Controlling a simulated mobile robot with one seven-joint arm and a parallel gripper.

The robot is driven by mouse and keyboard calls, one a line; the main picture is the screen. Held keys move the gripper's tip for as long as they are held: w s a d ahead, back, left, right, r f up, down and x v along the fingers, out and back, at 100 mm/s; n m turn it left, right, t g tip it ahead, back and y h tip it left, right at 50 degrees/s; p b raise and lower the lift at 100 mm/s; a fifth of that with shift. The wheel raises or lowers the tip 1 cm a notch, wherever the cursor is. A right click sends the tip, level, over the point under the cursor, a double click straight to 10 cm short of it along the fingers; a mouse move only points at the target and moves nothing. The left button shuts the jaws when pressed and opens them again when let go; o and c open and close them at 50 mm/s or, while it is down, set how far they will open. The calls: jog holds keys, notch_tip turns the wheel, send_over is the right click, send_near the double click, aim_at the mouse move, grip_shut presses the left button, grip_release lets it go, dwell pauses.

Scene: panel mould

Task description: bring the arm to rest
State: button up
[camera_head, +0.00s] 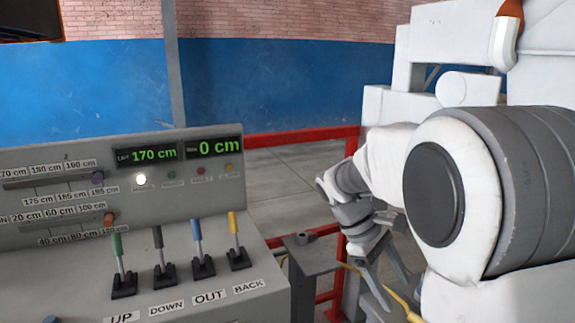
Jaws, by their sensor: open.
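My gripper (388,278) hangs at the end of my white and grey arm, right of the control panel (60,262). Its two grey fingers are spread and point down, with nothing visible between them. The fingertips lie near the lower edge of the picture. My large white arm links fill the right side and hide what is behind them. The gripper is apart from the panel levers.
The panel has green (117,247), black (159,243), blue (197,233) and yellow (235,226) levers. Its displays (153,155) read 170 cm and 0 cm. A grey post (312,262) stands between panel and gripper. A red railing (305,136) runs behind.

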jog(key=s+a+r+m+t+y, duration=0.2)
jog(key=s+a+m+t+y, duration=0.1)
jog(key=s, duration=0.5)
jog(key=s+a+r+m+t+y, duration=0.2)
jog(key=s+m+t, duration=0.3)
jog(key=s, duration=0.3)
jog(key=shift+s+a+r+y, duration=0.4)
jog(key=shift+r+y, duration=0.1)
jog(key=shift+r, duration=0.15)
jog(key=c, duration=0.4)
jog(key=shift+o, duration=0.2)
jog(key=shift+a, duration=0.1)
jog(key=shift+a, duration=0.1)
